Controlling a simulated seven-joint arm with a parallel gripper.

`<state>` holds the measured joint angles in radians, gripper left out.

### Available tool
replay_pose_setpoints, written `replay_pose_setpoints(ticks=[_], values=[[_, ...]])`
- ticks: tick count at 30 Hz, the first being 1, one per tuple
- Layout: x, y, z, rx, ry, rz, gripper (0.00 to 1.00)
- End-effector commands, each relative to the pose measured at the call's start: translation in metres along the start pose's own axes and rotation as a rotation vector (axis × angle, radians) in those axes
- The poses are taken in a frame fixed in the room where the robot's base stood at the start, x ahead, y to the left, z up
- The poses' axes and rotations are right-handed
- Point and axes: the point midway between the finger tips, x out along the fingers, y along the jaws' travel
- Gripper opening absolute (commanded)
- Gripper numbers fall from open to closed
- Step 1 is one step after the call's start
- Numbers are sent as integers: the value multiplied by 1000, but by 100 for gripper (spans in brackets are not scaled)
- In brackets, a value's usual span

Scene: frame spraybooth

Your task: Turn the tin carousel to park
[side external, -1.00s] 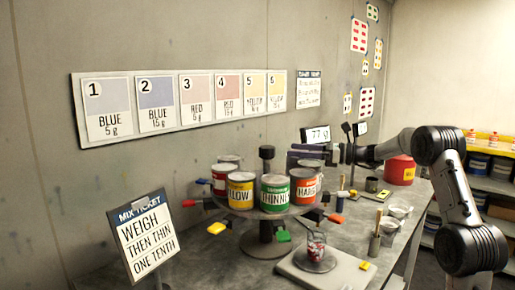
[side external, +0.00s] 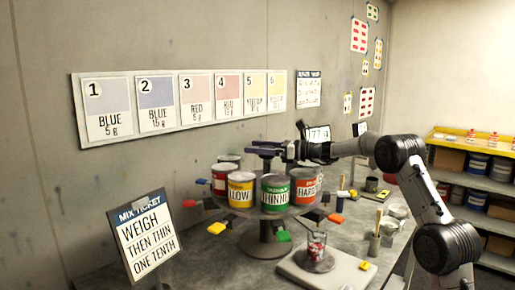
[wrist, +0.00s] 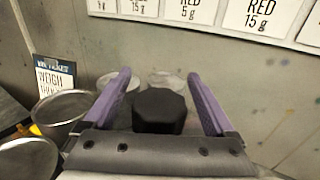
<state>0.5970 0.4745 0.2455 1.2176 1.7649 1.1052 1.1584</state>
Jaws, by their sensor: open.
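The tin carousel (side external: 305,211) stands on the bench, a round grey tray on a post with several paint tins, including yellow (side external: 240,190), green thinner (side external: 275,193) and red hardener (side external: 304,187). Coloured tabs stick out around its rim, among them a yellow tab (side external: 216,228) and a green tab (side external: 284,236). My gripper (side external: 262,148) is above the tins at the carousel's centre, open. In the wrist view, a black central knob (wrist: 159,111) shows between the spread purple fingers, with gaps to both. Whether the fingers are down at its height is unclear.
A mix ticket sign (side external: 144,240) stands at front left. A scale (side external: 325,268) with a cup (side external: 316,246) is close to the carousel's front right. Brushes and small pots stand at right. The wall behind carries a row of colour cards (side external: 185,100).

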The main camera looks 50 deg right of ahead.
Motion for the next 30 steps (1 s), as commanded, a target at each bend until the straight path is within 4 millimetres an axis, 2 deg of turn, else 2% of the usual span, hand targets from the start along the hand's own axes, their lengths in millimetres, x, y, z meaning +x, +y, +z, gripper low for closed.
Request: replay_pose_setpoints(ticks=[4,5,19,30], values=[[0,0,0,0,0,0,90],[0,0,0,0,0,0,87],[0,0,0,-1,0,0,2],[-1,0,0,-1,0,-1,0]])
